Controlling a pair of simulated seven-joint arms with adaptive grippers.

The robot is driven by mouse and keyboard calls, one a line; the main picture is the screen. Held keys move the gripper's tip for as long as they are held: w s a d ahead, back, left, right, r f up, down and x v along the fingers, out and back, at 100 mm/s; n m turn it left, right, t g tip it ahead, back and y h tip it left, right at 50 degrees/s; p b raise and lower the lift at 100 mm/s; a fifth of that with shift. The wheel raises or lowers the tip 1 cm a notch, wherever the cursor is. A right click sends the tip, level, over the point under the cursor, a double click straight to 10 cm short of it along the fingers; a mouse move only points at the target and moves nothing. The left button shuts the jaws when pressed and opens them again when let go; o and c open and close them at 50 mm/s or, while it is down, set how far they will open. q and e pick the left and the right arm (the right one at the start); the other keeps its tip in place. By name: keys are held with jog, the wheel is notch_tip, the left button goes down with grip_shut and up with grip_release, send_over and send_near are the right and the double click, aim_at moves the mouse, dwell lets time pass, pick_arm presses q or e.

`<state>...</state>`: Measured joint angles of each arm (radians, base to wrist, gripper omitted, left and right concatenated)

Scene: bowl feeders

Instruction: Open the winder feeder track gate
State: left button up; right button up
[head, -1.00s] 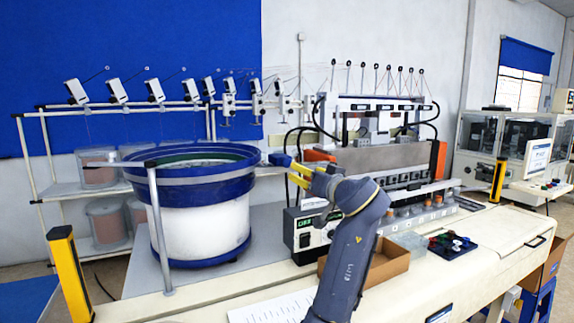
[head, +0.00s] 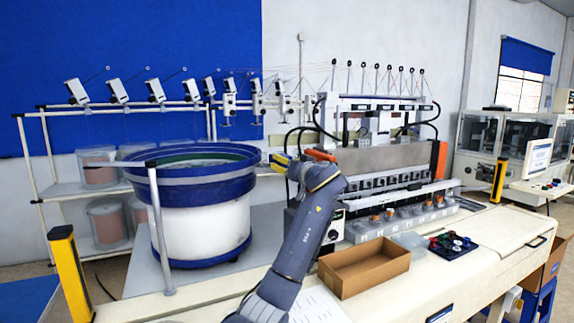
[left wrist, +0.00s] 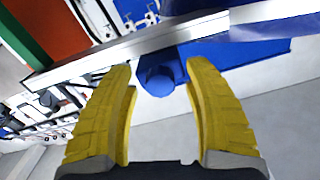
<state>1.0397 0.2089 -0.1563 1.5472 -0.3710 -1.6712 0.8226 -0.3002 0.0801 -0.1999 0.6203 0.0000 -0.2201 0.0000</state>
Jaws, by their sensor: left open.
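My left gripper (head: 281,161) is at the right side of the blue-rimmed bowl feeder (head: 197,178), by the short track that leaves the bowl's rim. The left wrist view shows its yellow fingers (left wrist: 158,72) open. A blue knob (left wrist: 158,78) lies between the fingertips, with visible room on each side. The knob joins a blue plate (left wrist: 245,52), which looks like the gate, beside a pale metal rail (left wrist: 125,47). In the head view the gripper and wrist hide most of the gate. My right gripper is not in view.
A winding machine (head: 385,158) stands just right of the gripper. An open cardboard box (head: 365,268) and a dark tray of coloured parts (head: 452,246) lie on the bench. A thin metal post (head: 160,230) stands before the bowl.

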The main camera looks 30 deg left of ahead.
pick_arm(q)
jog(key=shift+o, duration=0.2)
jog(key=shift+a, duration=0.1)
grip_shut()
dwell(0.4)
